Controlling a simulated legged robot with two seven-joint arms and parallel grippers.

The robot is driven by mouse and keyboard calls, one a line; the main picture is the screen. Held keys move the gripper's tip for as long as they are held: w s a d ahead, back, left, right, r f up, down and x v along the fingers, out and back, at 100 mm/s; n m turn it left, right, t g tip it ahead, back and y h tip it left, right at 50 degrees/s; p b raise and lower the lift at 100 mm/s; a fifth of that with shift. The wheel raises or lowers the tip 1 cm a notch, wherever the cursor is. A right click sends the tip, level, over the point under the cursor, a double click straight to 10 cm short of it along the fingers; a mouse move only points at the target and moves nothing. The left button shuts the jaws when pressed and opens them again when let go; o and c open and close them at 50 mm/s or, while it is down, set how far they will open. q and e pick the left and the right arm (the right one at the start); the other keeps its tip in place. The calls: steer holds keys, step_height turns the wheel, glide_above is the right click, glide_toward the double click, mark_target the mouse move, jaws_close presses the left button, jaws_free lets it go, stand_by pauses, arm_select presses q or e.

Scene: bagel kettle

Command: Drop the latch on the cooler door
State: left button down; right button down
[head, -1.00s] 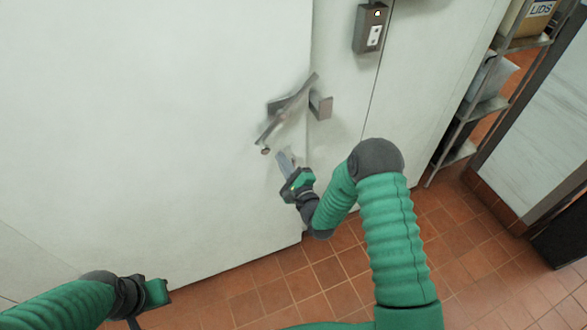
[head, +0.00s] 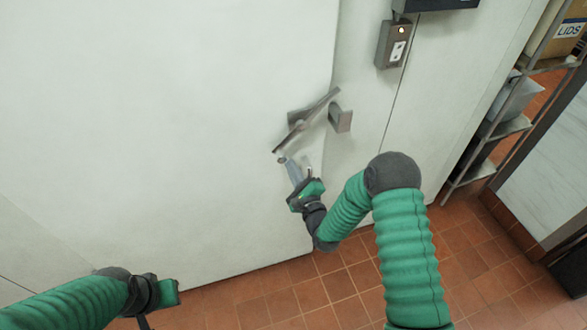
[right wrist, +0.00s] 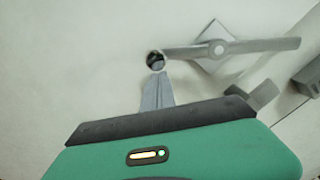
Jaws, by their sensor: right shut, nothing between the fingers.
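The latch is a grey metal bar (head: 318,105) on a pivot plate on the white cooler door (head: 170,110). It slants up to the right in the head view, its upper end near the keeper bracket (head: 340,118) but not seated in it. My left gripper (head: 167,293) is low at left, fingers unclear.
A grey switch box (head: 392,45) is on the wall right of the door. A metal shelf rack (head: 500,130) with boxes stands at the far right. Red tile floor (head: 290,300) lies below; the door face left of the latch is clear.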

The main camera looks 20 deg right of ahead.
mark_target(279, 159)
steer(key=shift+a+r+m, duration=0.15)
steer(key=shift+m, duration=0.15)
steer(key=shift+a+r+m, duration=0.45)
steer(key=shift+a+m, duration=0.1)
steer(key=shift+m, duration=0.15)
steer(key=a+r+m, duration=0.1)
steer(key=m, duration=0.1)
steer(key=shift+a+r+m, duration=0.35)
steer(key=shift+m, duration=0.05)
steer(key=shift+a+r+m+h+p, duration=0.15)
steer(key=shift+a+r+m, duration=0.15)
steer(key=shift+r+m, duration=0.45)
steer(key=shift+a+r+m+h+p, duration=0.1)
steer(key=shift+a+r+m+h, duration=0.2)
steer(key=shift+r+m, duration=0.4)
steer(key=shift+a+r+m+h+p, duration=0.1)
steer(key=shift+a+r+m, duration=0.35)
steer(key=shift+m, duration=0.5)
steer(key=shift+d+r, duration=0.1)
steer(key=shift+r, duration=0.05)
